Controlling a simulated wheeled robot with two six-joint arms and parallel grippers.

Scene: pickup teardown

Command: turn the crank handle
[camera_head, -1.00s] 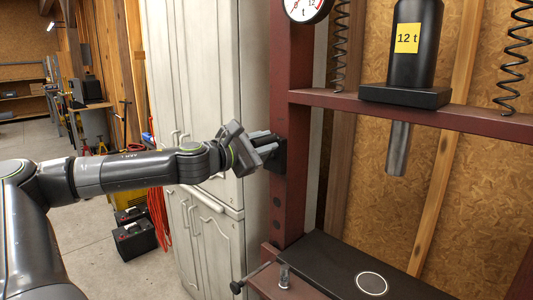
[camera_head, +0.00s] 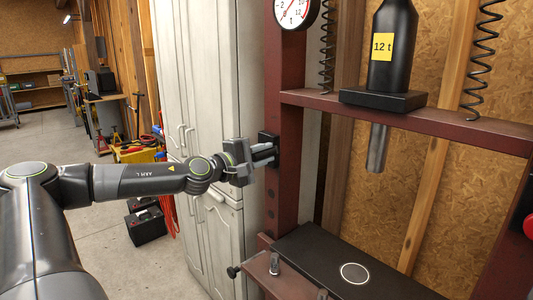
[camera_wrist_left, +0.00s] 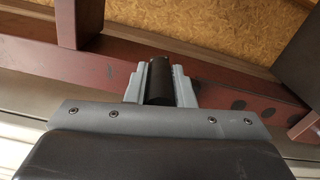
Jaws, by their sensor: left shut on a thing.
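My left gripper (camera_head: 262,157) is at the left post of the press, its fingers pointing right. In the left wrist view its grey fingers are shut on a black cylindrical grip (camera_wrist_left: 158,82), which looks like the crank handle. A black mount (camera_head: 268,146) sits on the post just behind the fingers. The rest of the crank is hidden by the fingers and the gripper body. My right gripper is not in view.
The dark red press post (camera_head: 286,190) and crossbeam (camera_head: 430,117) frame the space. A black bottle jack (camera_head: 391,50) marked "12 t" stands on the beam. A black-knobbed lever (camera_head: 234,271) sticks out low on the left. White cabinets (camera_head: 195,80) stand behind my arm.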

